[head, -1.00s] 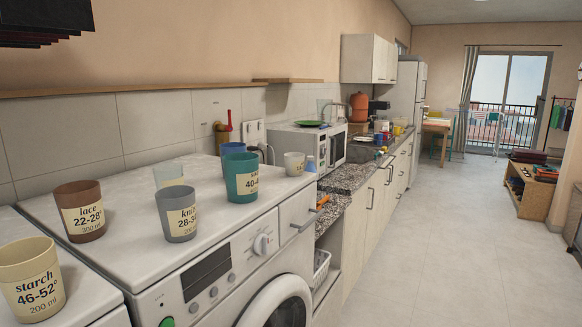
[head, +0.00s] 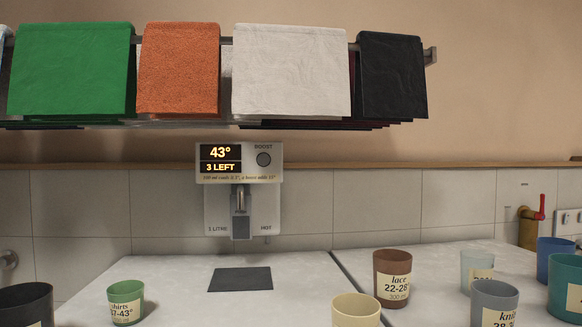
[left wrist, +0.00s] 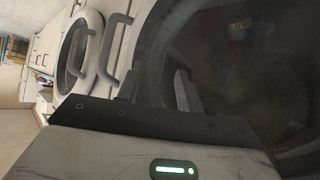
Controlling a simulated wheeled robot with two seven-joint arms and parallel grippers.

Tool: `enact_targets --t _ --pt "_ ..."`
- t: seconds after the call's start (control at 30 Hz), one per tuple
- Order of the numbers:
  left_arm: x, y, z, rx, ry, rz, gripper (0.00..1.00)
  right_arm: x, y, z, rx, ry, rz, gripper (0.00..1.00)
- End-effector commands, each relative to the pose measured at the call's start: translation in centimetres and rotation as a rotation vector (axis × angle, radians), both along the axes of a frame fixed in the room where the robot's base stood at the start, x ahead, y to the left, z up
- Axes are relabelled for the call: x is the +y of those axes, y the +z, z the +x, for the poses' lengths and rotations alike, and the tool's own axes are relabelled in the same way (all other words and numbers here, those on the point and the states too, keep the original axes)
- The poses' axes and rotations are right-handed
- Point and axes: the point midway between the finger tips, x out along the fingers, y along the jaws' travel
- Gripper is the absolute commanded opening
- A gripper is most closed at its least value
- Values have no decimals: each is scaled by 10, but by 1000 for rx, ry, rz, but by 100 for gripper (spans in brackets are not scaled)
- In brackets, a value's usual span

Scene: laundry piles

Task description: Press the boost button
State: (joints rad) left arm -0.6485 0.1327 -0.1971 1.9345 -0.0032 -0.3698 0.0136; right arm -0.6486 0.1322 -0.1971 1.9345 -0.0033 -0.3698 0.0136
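The boost button (head: 264,159) is a small round grey knob on the upper right of a white wall dispenser (head: 215,212), under the word BOOST. The lit display (head: 221,159) beside it reads 43° and 3 LEFT. A grey push lever (head: 240,212) hangs below it, between the labels 1 LITRE and HOT. No gripper shows in the head view. My right gripper is not in view.
A dark mat (head: 240,279) lies empty below the dispenser. A green shirts cup (head: 126,303), brown lace cup (head: 393,277), cream cup (head: 356,310) and other cups stand around on the white tops. Towels (head: 291,70) hang on a rack above the dispenser.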

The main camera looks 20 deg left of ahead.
Motion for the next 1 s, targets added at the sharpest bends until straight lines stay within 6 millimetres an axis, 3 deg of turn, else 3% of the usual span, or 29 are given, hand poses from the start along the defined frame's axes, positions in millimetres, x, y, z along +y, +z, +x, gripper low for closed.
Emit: enact_targets --t 0.27,0.4,1.0 --pt "0 0 0 0 0 0 36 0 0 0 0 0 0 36" --pt "0 0 0 0 0 0 0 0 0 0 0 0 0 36" --pt "0 0 0 0 0 0 0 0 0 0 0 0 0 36"
